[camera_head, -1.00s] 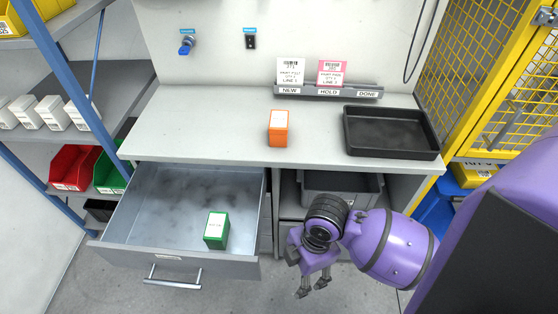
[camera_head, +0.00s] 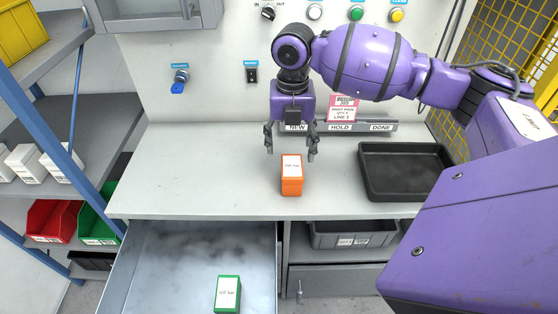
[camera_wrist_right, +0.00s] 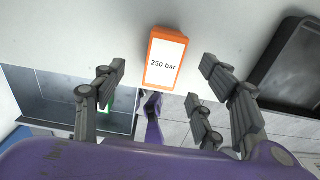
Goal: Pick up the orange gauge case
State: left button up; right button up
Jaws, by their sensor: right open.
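The orange gauge case (camera_head: 291,181), with a white label on top, stands on the grey bench near its front edge. In the right wrist view the case (camera_wrist_right: 165,58) shows a label reading "250 bar". My right gripper (camera_head: 291,152) points down above the bench, just above and behind the case in the head view. Its fingers are spread and empty. In the wrist view the right gripper's fingers (camera_wrist_right: 160,88) stand to either side of the case's lower end, apart from it. My left gripper is not in view.
A black tray (camera_head: 366,188) lies on the bench to the right of the case. The drawer (camera_head: 180,262) below is open, with a green case (camera_head: 228,293) inside. A label rack (camera_head: 352,128) stands along the back wall. The bench left of the case is clear.

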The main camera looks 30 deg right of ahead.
aim_at(292, 165)
jog(key=shift+w+f, duration=0.1)
jog(key=shift+f, duration=0.15)
jog(key=shift+s+f, duration=0.25)
jog(key=shift+f, duration=0.3)
jog(key=shift+s+f, duration=0.2)
jog(key=shift+f, duration=0.3)
jog(key=shift+s+d+f, duration=0.1)
jog(key=shift+f, duration=0.25)
notch_tip(292, 165, down, 4)
jog(key=shift+f, duration=0.15)
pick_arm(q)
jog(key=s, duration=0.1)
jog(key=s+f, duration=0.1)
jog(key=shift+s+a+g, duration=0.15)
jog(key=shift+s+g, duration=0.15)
pick_arm(e)
jog(key=shift+d, duration=0.1)
jog(key=c, duration=1.5)
jog(key=shift+o, duration=0.2)
jog(key=shift+r, duration=0.2)
